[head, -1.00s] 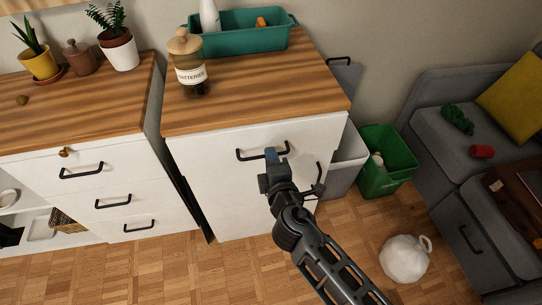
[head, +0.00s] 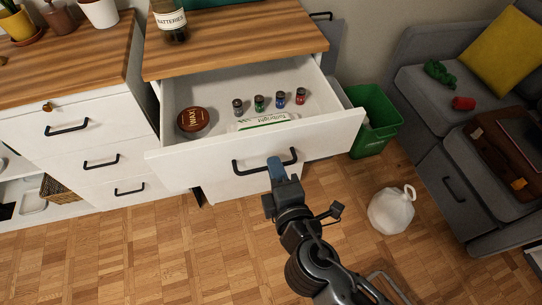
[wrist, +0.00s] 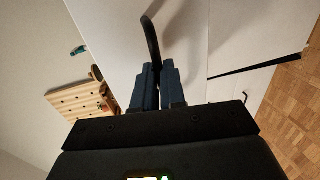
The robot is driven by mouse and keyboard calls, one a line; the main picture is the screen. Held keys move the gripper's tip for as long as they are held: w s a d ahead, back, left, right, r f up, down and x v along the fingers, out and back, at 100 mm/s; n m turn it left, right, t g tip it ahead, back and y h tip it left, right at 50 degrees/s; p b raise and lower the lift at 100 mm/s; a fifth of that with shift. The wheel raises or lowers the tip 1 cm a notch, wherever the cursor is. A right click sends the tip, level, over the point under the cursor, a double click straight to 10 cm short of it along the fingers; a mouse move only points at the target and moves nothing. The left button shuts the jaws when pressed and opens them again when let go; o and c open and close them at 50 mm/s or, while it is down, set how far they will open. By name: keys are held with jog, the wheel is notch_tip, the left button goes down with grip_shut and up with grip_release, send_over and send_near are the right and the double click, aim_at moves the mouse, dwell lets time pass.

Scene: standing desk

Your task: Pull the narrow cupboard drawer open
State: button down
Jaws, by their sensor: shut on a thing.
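The narrow cupboard's drawer (head: 330,133) stands well out from the cupboard under the wooden top (head: 240,40). The black bar handle (head: 244,169) is on the drawer's white front. My gripper (head: 275,164) is shut on this handle, near its middle to right part. In the wrist view the blue fingers (wrist: 153,82) close around the handle bar (wrist: 150,38).
A wider white cabinet (head: 85,135) with black handles stands at left. A green bin (head: 375,125) is behind the drawer's right end. A white bag (head: 391,210) lies on the floor, and a grey sofa (head: 440,110) is at right. Bare parquet floor (head: 150,250) lies in front.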

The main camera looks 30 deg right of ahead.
jog(key=shift+s+a, duration=0.15)
jog(key=shift+s, duration=0.5)
jog(key=c, duration=1.2)
grip_release()
jog(key=shift+c, duration=0.2)
jog(key=b+v, duration=0.1)
jog(key=v, duration=0.6)
jog(key=shift+s, duration=0.35)
jog(key=shift+a, duration=0.15)
